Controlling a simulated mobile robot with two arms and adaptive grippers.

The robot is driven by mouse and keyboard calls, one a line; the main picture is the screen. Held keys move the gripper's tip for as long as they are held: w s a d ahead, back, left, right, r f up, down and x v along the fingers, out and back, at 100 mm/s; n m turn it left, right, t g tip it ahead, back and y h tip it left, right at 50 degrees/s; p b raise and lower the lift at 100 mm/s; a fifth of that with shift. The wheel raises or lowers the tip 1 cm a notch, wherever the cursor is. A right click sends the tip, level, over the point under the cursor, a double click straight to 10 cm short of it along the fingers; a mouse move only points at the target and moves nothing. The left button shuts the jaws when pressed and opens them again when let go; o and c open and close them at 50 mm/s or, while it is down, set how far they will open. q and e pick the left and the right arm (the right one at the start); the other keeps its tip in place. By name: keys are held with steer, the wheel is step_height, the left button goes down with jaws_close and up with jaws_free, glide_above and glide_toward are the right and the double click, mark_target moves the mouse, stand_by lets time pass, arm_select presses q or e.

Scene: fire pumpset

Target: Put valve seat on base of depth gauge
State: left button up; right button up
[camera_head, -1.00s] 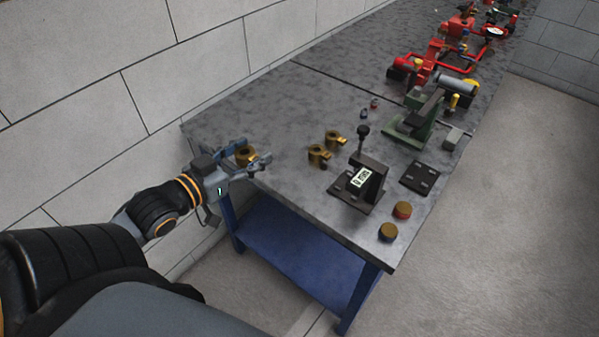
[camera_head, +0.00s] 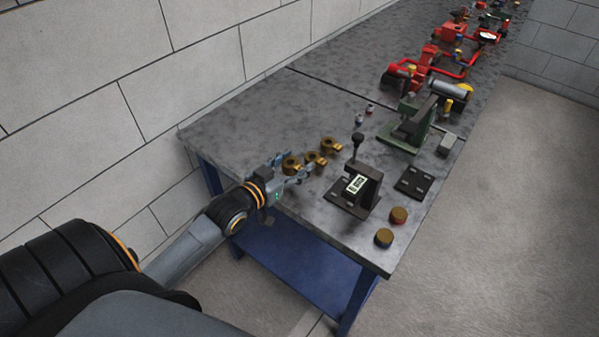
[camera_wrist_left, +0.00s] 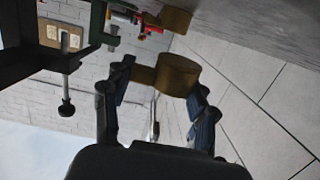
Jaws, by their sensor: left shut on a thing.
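My left gripper (camera_head: 296,167) is shut on a brass valve seat (camera_head: 291,163), a short cylinder with a side tab. In the left wrist view the valve seat (camera_wrist_left: 178,76) sits between the fingers. The depth gauge (camera_head: 364,180) is a black upright block with a white display and a knobbed rod. Its dark base (camera_head: 343,201) lies on the table, to the right of the gripper. In the wrist view a dark body with a knobbed rod (camera_wrist_left: 66,95) hangs at the left. My right gripper is not in view.
Two similar brass parts (camera_head: 315,159) (camera_head: 331,145) are close beyond the gripper. Red pipework (camera_head: 440,62) stands farther back.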

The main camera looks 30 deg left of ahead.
mark_target(293, 175)
arm_select(q)
steer(key=shift+w+d+f, duration=0.15)
steer(key=shift+w+f, duration=0.3)
steer(key=shift+f, duration=0.05)
steer(key=shift+w+d+f, duration=0.1)
steer(key=shift+w+f, duration=0.1)
steer(key=shift+f, duration=0.4)
steer(key=shift+w+d+f, duration=0.1)
steer(key=shift+w+f, duration=0.05)
steer(key=shift+f, duration=0.4)
steer(key=shift+f+p, duration=0.35)
steer(key=shift+p, duration=0.05)
steer(key=shift+f, duration=0.25)
steer(key=shift+f, duration=0.2)
steer(key=o, duration=1.4)
